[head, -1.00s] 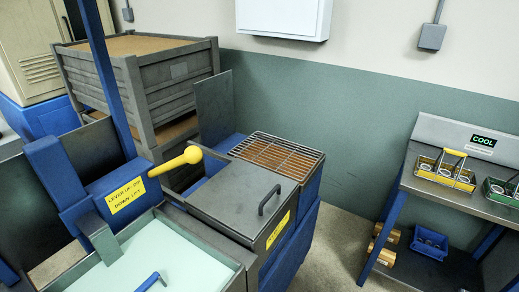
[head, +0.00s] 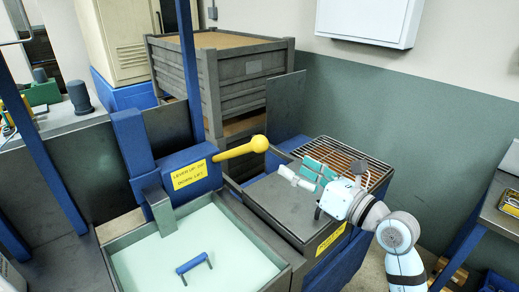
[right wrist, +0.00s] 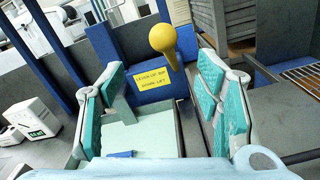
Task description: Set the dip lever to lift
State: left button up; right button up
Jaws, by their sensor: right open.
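The dip lever (head: 243,150) is a yellow handle with a round knob. It sticks out to the right and slightly up from a blue housing (head: 190,158) with a yellow label, "LEVER UP: DIP, DOWN: LIFT". My right gripper (head: 308,174) has teal pads, is open and empty, and hangs over the grey lidded box, to the right of the knob and apart from it. In the right wrist view the knob (right wrist: 163,39) shows ahead, between the spread fingers and beyond their tips. My left gripper is not in view.
A tank of pale green liquid (head: 205,250) with a blue handle (head: 194,264) lies below the lever. A blue post (head: 188,70) rises behind the housing. A wire rack (head: 345,157) lies behind my right gripper. Grey crates (head: 225,85) stand at the back.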

aim_at(266, 148)
jog(key=x, duration=1.4)
jog(key=shift+w+d, duration=0.15)
jog(key=shift+w, duration=0.1)
jog(key=shift+c, duration=0.4)
grip_shut()
